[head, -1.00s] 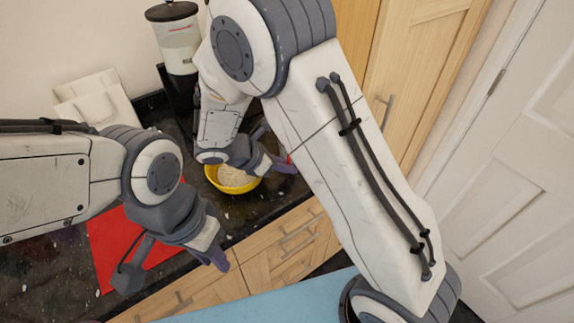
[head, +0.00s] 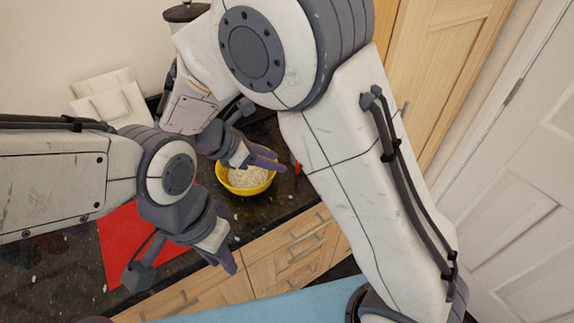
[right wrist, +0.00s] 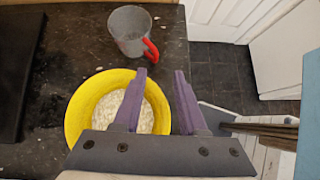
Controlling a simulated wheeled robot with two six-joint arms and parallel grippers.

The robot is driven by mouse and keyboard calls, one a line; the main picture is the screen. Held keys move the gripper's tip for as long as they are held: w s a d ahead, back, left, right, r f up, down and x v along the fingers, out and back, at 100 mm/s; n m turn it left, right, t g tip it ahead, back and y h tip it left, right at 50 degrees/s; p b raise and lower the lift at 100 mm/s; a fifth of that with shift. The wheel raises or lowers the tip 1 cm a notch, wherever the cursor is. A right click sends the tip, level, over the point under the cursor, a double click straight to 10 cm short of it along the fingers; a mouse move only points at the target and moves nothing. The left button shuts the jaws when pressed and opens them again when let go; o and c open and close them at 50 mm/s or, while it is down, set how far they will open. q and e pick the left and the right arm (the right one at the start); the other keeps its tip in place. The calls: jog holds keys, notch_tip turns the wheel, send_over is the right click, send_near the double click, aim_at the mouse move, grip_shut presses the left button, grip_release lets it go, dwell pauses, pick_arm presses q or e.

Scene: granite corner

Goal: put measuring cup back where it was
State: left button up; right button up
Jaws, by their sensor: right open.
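The measuring cup (right wrist: 130,32) is a grey see-through cup with a red handle. In the right wrist view it stands upright on the dark speckled counter, beyond the yellow bowl. In the head view my right arm hides most of it; only a bit of red (head: 298,168) shows. My right gripper (right wrist: 160,76) is open and empty. Its fingers are over the bowl's side and apart from the cup; it also shows in the head view (head: 266,160). My left gripper (head: 226,260) hangs near the counter's front edge, and its jaw opening is unclear.
The yellow bowl (right wrist: 75,118) holds pale grains and sits under my right gripper. A red mat (head: 120,245) lies at the left. A lidded canister (head: 186,12) and white holder (head: 112,100) stand at the back. The counter's edge runs just right of the cup.

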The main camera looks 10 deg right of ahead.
jog(key=shift+v, duration=1.05)
jog(key=s+a+m+g+y, duration=0.1)
jog(key=s+m+y, duration=0.8)
jog(key=s, duration=1.1)
jog(key=shift+s+r+m+g+y, duration=0.35)
jog(key=shift+m+g, duration=0.35)
jog(key=shift+m, duration=1.7)
jog(key=shift+a+f, duration=0.1)
